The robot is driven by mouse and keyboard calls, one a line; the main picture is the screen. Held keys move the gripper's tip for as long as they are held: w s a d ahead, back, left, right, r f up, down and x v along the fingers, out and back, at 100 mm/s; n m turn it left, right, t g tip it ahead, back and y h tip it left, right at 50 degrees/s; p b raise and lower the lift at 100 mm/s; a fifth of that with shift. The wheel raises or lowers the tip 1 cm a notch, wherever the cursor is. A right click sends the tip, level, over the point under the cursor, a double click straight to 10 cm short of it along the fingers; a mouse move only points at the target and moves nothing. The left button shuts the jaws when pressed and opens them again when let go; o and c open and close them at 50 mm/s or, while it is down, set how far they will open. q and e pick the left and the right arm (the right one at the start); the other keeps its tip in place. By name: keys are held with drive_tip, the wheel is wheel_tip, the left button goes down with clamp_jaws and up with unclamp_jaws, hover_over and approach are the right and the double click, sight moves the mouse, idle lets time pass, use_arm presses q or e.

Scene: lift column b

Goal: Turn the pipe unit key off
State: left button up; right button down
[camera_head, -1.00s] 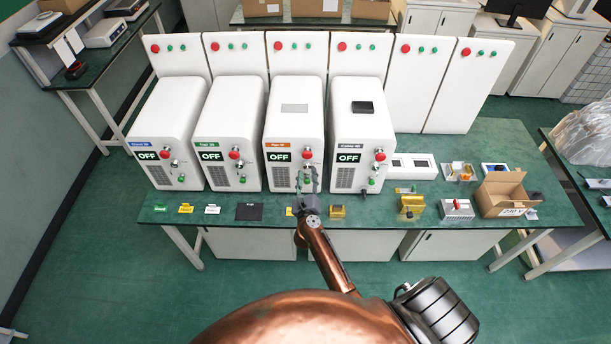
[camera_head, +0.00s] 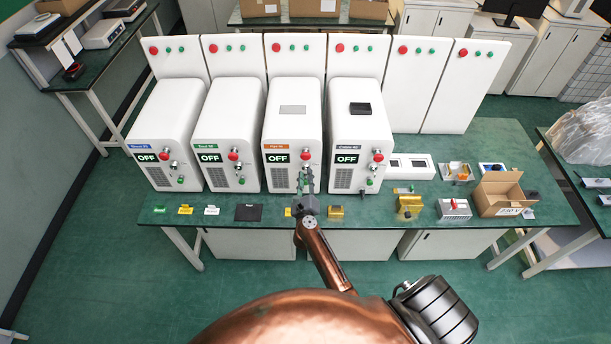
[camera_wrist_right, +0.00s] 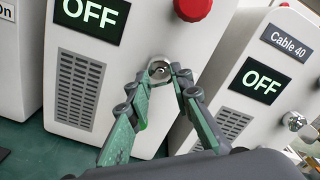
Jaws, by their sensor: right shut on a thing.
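The pipe unit (camera_head: 292,110) is the third white box from the left on the bench, with an orange label. Its display (camera_head: 278,158) reads OFF; the display also shows in the right wrist view (camera_wrist_right: 92,14). A red button (camera_head: 305,156) sits right of the display. The silver key (camera_wrist_right: 159,68) is below this button, partly covered by the fingers. My right gripper (camera_head: 306,174) is at the unit's front, its green fingers (camera_wrist_right: 158,84) shut on the key from below. My left gripper is not in view.
The cable unit (camera_head: 355,110) stands close on the right, its display (camera_wrist_right: 257,81) reading OFF. Two similar units (camera_head: 228,110) stand left, also OFF. Small tags and a black card (camera_head: 248,212) lie along the bench's front edge. An open cardboard box (camera_head: 500,192) stands at the right.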

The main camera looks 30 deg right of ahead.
drive_tip(key=n+p, duration=0.2)
drive_tip(key=shift+w+a+r+n, duration=0.1)
drive_tip(key=shift+r+n, duration=0.15)
drive_tip(key=shift+n, duration=0.05)
drive_tip(key=n+p, duration=0.2)
drive_tip(key=shift+n, duration=0.4)
drive_tip(key=n+p, duration=0.1)
drive_tip(key=n, duration=0.2)
drive_tip(key=shift+f+p, duration=0.1)
drive_tip(key=shift+p, duration=0.25)
drive_tip(key=shift+f+n+p, duration=0.1)
drive_tip(key=shift+n+p, duration=0.3)
drive_tip(key=shift+n, duration=0.9)
drive_tip(key=shift+a, duration=0.1)
drive_tip(key=c, duration=2)
unclamp_jaws()
drive_tip(key=shift+o, duration=1.4)
